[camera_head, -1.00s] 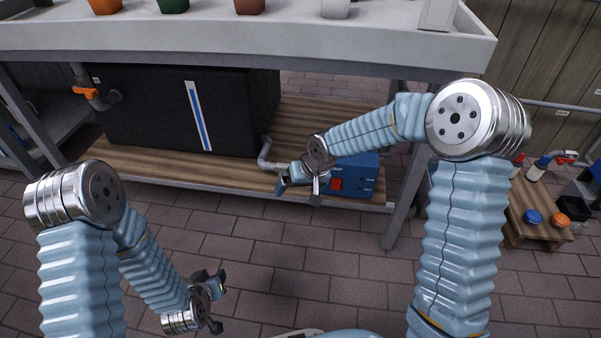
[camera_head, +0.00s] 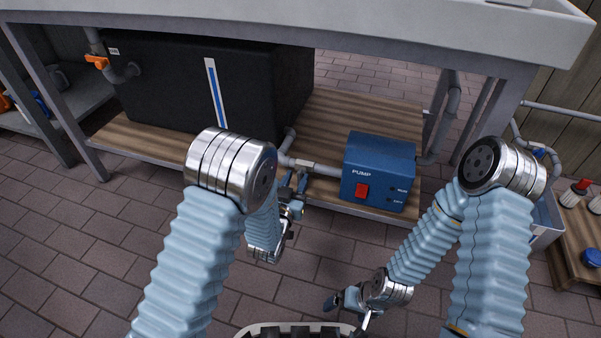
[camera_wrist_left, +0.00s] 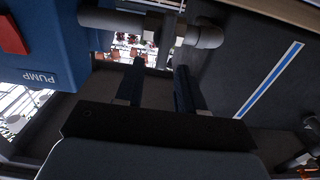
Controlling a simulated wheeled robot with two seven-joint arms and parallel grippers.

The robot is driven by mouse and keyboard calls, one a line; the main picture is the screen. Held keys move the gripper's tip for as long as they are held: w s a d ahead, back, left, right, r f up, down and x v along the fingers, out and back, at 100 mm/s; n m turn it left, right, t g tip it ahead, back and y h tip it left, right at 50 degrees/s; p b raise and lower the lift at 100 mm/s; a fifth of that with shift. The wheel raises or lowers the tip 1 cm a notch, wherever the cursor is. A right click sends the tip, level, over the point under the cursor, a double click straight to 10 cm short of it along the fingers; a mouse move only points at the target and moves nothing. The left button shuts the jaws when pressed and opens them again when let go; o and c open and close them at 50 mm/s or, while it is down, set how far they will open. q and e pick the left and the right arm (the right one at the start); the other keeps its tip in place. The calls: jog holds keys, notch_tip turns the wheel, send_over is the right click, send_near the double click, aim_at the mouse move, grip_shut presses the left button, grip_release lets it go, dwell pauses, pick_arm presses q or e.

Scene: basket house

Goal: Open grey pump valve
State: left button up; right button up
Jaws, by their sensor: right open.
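The blue pump box (camera_head: 378,172) with a red switch stands on the wooden shelf under the bench. A grey pipe runs from the black tank (camera_head: 165,85) to it. A light grey fitting (camera_head: 304,163), apparently the valve, sits on this pipe left of the pump; in the left wrist view it (camera_wrist_left: 151,29) lies just beyond my fingers. My left gripper (camera_head: 291,186) is just in front of and below the pipe, apart from the valve as far as I can see. Its fingers (camera_wrist_left: 160,72) are apart and empty. My right gripper (camera_head: 347,306) is open and empty, low over the floor.
The shelf's front edge and a bench leg (camera_head: 468,150) border the pump. An orange valve (camera_head: 97,62) is on a pipe at the tank's left. A low wooden table (camera_head: 570,245) stands at the far right. The brick floor in front is clear.

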aim_at(299, 174)
pick_arm(q)
jog(key=shift+x, duration=1.85)
grip_shut()
